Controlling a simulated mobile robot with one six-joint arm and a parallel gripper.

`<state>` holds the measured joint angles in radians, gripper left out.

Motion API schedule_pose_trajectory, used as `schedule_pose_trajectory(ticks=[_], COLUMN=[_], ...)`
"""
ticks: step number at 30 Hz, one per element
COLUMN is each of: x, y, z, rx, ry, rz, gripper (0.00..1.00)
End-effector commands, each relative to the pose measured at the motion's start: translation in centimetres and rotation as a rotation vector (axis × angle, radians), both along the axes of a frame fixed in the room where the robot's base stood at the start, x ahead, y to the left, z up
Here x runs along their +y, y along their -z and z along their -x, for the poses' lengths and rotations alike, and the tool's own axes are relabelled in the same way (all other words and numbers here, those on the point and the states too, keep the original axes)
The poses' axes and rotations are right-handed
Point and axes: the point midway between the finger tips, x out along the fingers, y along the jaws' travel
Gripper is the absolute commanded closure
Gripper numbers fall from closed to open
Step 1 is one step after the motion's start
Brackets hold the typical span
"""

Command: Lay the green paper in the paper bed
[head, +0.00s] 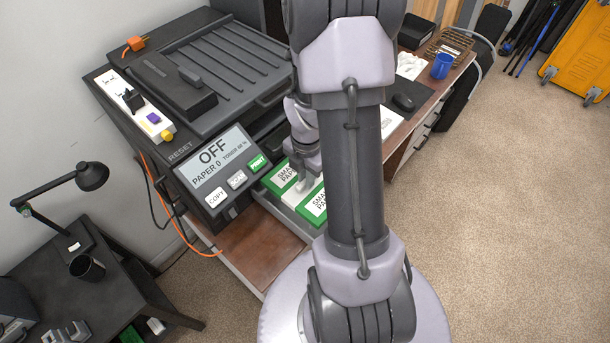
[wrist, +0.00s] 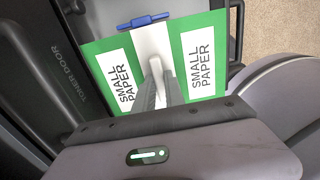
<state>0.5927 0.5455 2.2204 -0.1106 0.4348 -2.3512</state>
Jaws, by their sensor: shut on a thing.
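The green paper (head: 281,177) carries two white "SMALL PAPER" labels and shows on both sides of my gripper. It also shows in the wrist view (wrist: 198,60). My gripper (wrist: 158,70) is shut on the middle of the paper, over a white strip between the labels. In the head view my gripper (head: 303,183) is partly behind my own arm. The grey paper bed (head: 284,211) is at the front of the printer, under the paper, with a dark side rail (wrist: 237,35) and a blue tab (wrist: 145,21). I cannot tell whether the paper touches its floor.
The toner door (wrist: 70,75) stands close on the left in the wrist view. A brown desktop (head: 255,250) lies in front of the bed. A blue mug (head: 441,66) stands farther back right.

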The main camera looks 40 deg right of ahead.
Motion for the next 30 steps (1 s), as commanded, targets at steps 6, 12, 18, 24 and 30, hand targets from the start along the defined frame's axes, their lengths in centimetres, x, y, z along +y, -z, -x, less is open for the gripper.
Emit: schedule_pose_trajectory(ticks=[6,12,18,24,30], x=[0.0,0.0,0.0,0.0,0.0], y=[-0.1,1.1,4.0,7.3,9.2], z=[0.0,0.0,0.0,0.0,0.0], rx=[0.0,0.0,0.0,0.001,-0.001], ry=[0.0,0.0,-0.001,-0.001,-0.001], rz=[0.0,0.0,0.0,0.0,0.001], gripper=[1.0,1.0,1.0,1.0,1.0])
